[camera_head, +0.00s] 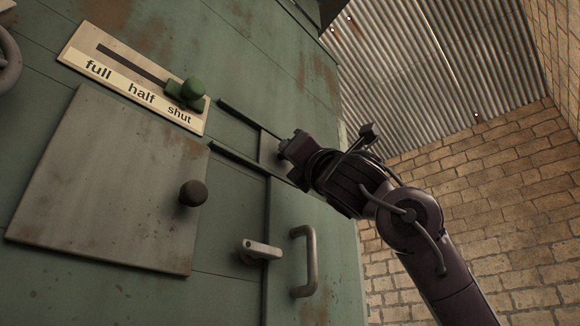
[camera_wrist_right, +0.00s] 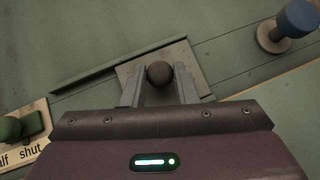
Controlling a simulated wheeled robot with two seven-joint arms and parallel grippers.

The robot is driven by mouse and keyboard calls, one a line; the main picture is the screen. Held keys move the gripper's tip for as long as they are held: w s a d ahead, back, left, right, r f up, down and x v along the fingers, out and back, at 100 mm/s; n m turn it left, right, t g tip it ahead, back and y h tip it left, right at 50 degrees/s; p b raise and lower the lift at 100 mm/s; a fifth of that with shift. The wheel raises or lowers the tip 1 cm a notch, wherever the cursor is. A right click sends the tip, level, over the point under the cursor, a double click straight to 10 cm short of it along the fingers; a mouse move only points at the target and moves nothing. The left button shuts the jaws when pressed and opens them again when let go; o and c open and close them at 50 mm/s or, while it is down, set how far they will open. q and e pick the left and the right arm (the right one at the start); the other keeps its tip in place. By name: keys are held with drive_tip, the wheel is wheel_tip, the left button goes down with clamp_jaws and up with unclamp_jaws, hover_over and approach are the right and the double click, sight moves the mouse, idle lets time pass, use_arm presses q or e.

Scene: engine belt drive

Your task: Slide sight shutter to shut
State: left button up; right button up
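The sight shutter appears to be a small grey plate (camera_head: 268,148) between two dark parallel rails on the green panel. Its dark round knob (camera_wrist_right: 160,74) shows in the right wrist view, where the plate (camera_wrist_right: 128,72) is behind it. My right gripper (camera_wrist_right: 160,80) has one finger on each side of this knob, with no clear gap, so it looks shut on it. In the head view my right gripper (camera_head: 286,150) is over the plate and hides the knob. My left gripper is in neither view.
A label plate (camera_head: 75,58) reads full, half, shut; its green knob (camera_head: 191,90) is near shut. A large grey panel with a dark knob (camera_head: 193,193), a lever (camera_head: 262,249) and a handle (camera_head: 311,262) are below. A blue knob (camera_wrist_right: 297,18) is at upper right in the wrist view.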

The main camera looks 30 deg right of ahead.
drive_tip(key=o, duration=0.4)
drive_tip(key=shift+w+d+f, duration=0.1)
drive_tip(key=shift+w+d, duration=0.1)
drive_tip(key=shift+d, duration=0.05)
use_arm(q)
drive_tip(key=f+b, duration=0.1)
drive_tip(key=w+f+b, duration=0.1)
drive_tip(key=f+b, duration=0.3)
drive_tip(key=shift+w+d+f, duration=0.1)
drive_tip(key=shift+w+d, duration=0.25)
use_arm(e)
drive_tip(key=shift+o, duration=0.2)
drive_tip(key=v, duration=0.8)
drive_tip(key=shift+w, duration=0.1)
